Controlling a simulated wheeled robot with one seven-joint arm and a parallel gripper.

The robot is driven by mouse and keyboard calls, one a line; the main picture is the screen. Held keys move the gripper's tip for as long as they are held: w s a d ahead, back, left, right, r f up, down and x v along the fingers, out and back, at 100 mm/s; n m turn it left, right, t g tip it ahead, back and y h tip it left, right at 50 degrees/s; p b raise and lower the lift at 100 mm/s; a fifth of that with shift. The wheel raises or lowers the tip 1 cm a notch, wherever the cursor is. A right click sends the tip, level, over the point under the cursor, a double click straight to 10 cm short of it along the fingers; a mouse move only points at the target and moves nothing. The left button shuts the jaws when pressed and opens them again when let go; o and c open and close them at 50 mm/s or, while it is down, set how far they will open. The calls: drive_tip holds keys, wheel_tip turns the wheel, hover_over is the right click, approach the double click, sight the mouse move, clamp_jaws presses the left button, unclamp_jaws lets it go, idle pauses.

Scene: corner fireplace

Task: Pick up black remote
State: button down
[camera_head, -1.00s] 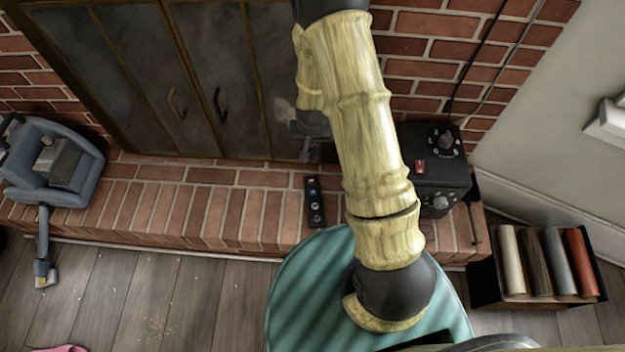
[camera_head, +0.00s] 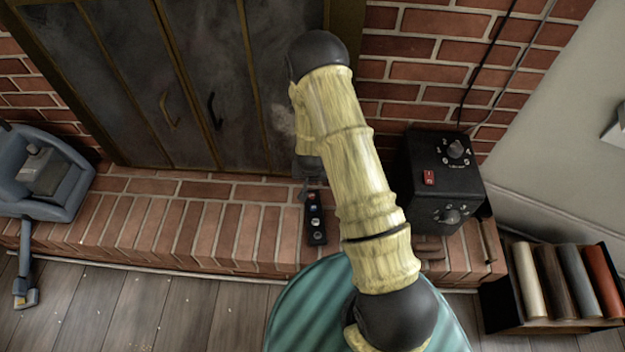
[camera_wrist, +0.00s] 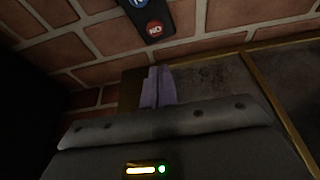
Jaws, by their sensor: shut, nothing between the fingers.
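The black remote (camera_head: 316,222) lies on the brick hearth in the head view, in front of the dark metal fireplace doors. It has a red button and round light-coloured buttons. Part of the remote (camera_wrist: 150,15) shows at the top of the wrist view, with a red and a blue button. My gripper (camera_head: 304,190) is at the far end of the remote in the head view, partly behind my arm. In the wrist view its fingertips (camera_wrist: 158,72) are together, just short of the remote, with nothing between them. I cannot tell whether they touch it.
A black box with dials (camera_head: 440,180) stands on the hearth to the right. A rack of coloured rolls (camera_head: 565,285) is on the floor at the right. A blue-grey vacuum-like appliance (camera_head: 45,180) is at the left. The hearth left of the remote is clear.

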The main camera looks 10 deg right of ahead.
drive_tip(key=b+x, duration=0.3)
drive_tip(key=x, duration=0.5)
drive_tip(key=shift+w+f, duration=0.1)
drive_tip(key=shift+f, duration=0.1)
drive_tip(key=shift+r, duration=0.1)
